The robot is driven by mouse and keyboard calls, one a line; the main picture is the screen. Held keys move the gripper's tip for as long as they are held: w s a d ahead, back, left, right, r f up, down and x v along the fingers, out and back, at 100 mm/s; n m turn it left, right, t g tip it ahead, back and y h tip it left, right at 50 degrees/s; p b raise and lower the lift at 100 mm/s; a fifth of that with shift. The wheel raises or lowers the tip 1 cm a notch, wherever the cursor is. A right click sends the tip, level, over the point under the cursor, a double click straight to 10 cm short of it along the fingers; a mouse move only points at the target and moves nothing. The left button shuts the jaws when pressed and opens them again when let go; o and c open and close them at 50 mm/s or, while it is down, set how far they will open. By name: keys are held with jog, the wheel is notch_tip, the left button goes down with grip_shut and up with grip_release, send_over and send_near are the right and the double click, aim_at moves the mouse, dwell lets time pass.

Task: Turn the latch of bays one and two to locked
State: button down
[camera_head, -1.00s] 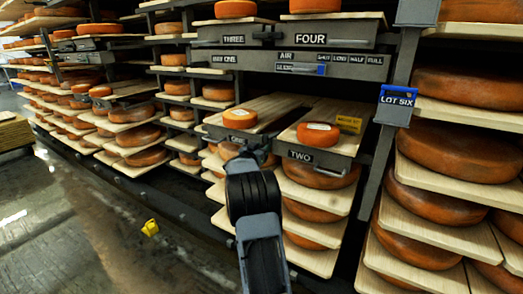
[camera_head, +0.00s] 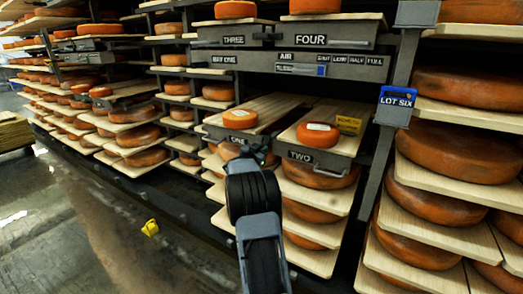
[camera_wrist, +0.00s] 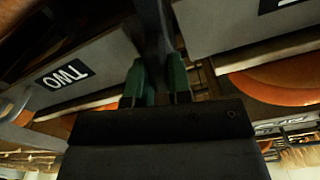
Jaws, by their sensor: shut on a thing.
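Bay one (camera_head: 229,141) and bay two (camera_head: 300,157) are side-by-side drawers with wooden boards, each carrying a small orange cheese. My gripper (camera_head: 262,152) is at their fronts, by the gap between the ONE and TWO labels. In the wrist view my gripper's green-tipped fingers (camera_wrist: 156,85) are close together on a dark upright part, the latch (camera_wrist: 153,30), between the two drawer fronts.
Drawers three (camera_head: 233,37) and four (camera_head: 310,40) are above, over a grey AIR panel (camera_head: 300,66). A LOT SIX sign (camera_head: 397,98) hangs on the post at right. A yellow object (camera_head: 150,228) lies on the open floor at left. Racks of cheese wheels surround the drawers.

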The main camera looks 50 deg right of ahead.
jog(key=m, duration=0.3)
jog(key=shift+f+m+b, duration=0.1)
jog(key=shift+m+b, duration=0.2)
jog(key=shift+m, duration=0.1)
jog(key=m+b, duration=0.1)
jog(key=m, duration=0.2)
jog(key=shift+s+f+m, duration=0.1)
jog(key=shift+m, duration=0.2)
jog(key=m+b, duration=0.2)
jog(key=m, duration=0.2)
jog(key=shift+f, duration=0.1)
jog(key=shift+m+b, duration=1)
jog(key=shift+m, duration=0.9)
jog(key=c, duration=1)
grip_release()
jog(key=shift+c, duration=0.2)
